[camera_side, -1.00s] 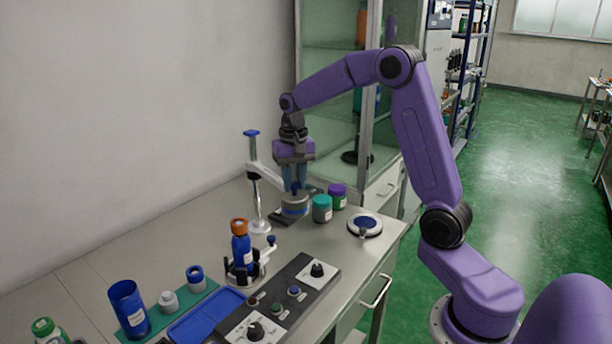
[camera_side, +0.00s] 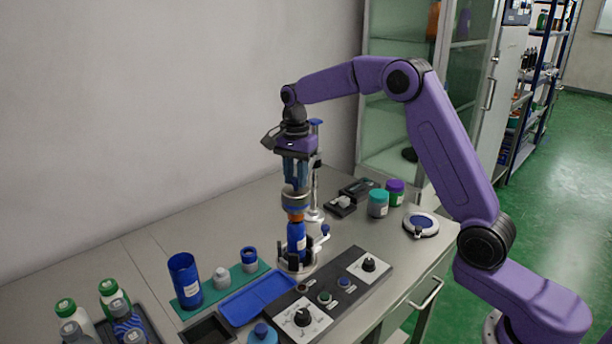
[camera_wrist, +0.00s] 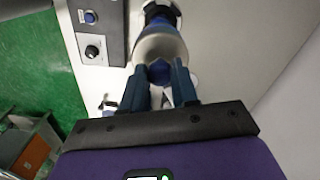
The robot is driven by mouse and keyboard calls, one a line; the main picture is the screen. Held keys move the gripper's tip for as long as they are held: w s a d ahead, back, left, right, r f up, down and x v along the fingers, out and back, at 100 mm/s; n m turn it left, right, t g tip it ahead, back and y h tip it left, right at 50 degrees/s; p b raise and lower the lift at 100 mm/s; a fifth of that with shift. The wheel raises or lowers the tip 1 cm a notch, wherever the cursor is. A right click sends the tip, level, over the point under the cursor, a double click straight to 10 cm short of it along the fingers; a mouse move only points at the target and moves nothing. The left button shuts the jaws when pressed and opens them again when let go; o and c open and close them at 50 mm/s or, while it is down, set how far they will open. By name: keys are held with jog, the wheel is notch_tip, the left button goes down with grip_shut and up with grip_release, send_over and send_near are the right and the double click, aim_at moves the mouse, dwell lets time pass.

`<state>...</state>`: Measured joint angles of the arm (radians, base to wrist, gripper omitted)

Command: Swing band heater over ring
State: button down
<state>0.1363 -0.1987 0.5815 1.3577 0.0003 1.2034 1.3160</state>
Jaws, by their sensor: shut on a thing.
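The heater is directly above the orange ring-like top (camera_side: 296,216) of a blue bottle (camera_side: 297,241), which stands in a clamp holder (camera_side: 299,264). The heater's lower edge is at or just over the orange top; I cannot tell whether they touch. In the wrist view, the fingers (camera_wrist: 160,90) are on either side of the blue part, with the silver body (camera_wrist: 160,44) beyond and the bottle mostly hidden.
A silver post (camera_side: 316,180) stands close behind the gripper. A black control panel (camera_side: 335,290) lies in front, with a blue tray (camera_side: 258,298) to the left. Teal (camera_side: 378,203) and purple-lidded (camera_side: 395,192) jars stand at the right.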

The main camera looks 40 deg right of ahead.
jog(key=shift+w+a+r, duration=0.1)
jog(key=shift+w+a, duration=0.1)
jog(key=shift+w, duration=0.1)
jog(key=c, duration=0.9)
grip_release()
jog(key=shift+o, duration=0.2)
notch_tip(320, 180, up, 17)
jog(key=shift+r, duration=0.15)
jog(key=shift+s, duration=0.1)
